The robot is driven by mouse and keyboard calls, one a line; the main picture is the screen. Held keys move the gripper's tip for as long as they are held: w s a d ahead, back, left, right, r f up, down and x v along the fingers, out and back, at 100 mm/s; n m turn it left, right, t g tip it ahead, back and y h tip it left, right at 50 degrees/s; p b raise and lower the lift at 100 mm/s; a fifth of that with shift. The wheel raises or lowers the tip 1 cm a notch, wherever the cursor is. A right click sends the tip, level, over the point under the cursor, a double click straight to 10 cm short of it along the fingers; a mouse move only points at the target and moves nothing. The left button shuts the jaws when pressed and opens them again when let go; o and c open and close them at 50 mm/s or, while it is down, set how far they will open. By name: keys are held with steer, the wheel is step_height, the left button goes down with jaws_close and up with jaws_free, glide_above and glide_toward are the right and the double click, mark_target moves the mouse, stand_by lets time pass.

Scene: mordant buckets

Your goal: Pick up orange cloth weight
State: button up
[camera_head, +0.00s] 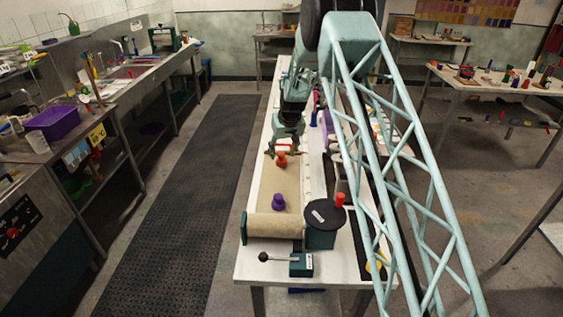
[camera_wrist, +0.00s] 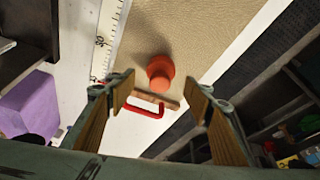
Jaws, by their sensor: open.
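The orange cloth weight (camera_head: 281,160) stands on a tan cloth on the long white table, and it also shows in the wrist view (camera_wrist: 160,72) as a round knob on a wider base. My gripper (camera_head: 284,147) is just above and behind it in the head view. In the wrist view my gripper (camera_wrist: 162,103) has its two wood-faced fingers wide apart, with nothing between them touching. The weight lies a little beyond the fingertips, roughly centred between them. A red handle with a wooden bar (camera_wrist: 150,105) lies near the weight's base.
A purple cloth weight (camera_head: 278,202) stands nearer on the cloth (camera_head: 262,190). A cloth roll (camera_head: 272,226) and a dark round plate (camera_head: 325,215) are at the near end. A purple block (camera_wrist: 30,105) and a ruler strip (camera_wrist: 105,45) lie left in the wrist view.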

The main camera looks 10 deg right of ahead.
mark_target(282, 155)
steer(key=shift+f, duration=0.15)
steer(key=shift+p+x, duration=0.35)
steer(key=shift+x, duration=2.1)
steer(key=shift+w, duration=0.1)
steer(key=shift+c, duration=0.2)
steer(key=c, duration=1.2)
